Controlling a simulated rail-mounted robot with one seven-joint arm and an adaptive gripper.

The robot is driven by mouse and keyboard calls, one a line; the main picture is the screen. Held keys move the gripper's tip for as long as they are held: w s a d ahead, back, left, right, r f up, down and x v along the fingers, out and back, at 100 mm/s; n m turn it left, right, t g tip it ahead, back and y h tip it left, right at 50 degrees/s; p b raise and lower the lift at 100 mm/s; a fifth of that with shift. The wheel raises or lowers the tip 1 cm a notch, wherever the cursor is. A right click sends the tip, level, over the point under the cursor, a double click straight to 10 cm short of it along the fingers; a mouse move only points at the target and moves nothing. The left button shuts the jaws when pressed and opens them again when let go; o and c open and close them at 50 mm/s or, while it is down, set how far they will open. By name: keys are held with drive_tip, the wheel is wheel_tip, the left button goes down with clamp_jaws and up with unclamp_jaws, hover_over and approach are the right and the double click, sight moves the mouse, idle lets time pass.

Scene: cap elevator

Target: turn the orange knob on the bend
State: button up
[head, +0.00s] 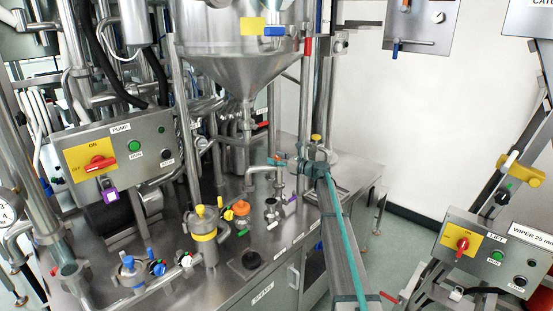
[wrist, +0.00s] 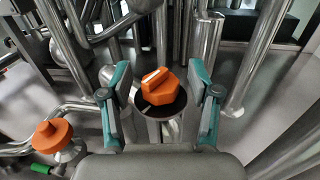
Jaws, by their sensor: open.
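The orange knob (wrist: 159,87) is faceted with a white mark on top. It sits on a dark round base on an upright metal pipe in the middle of the wrist view. In the head view only a small bit of orange (head: 281,155) shows above the bent pipe (head: 262,170), mostly hidden by the gripper. My gripper (wrist: 159,95) is open, with one teal finger on each side of the knob and visible gaps between. In the head view my gripper (head: 286,162) is over the bench at that bend.
A second orange knob (wrist: 52,133) stands lower left, also in the head view (head: 240,208). Steel pipes crowd beyond the knob, and a steel hopper (head: 243,55) hangs above. A yellow-banded filter pot (head: 203,238), small valves and the pump box (head: 118,155) are to the left.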

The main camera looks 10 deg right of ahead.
clamp_jaws()
idle(0.3)
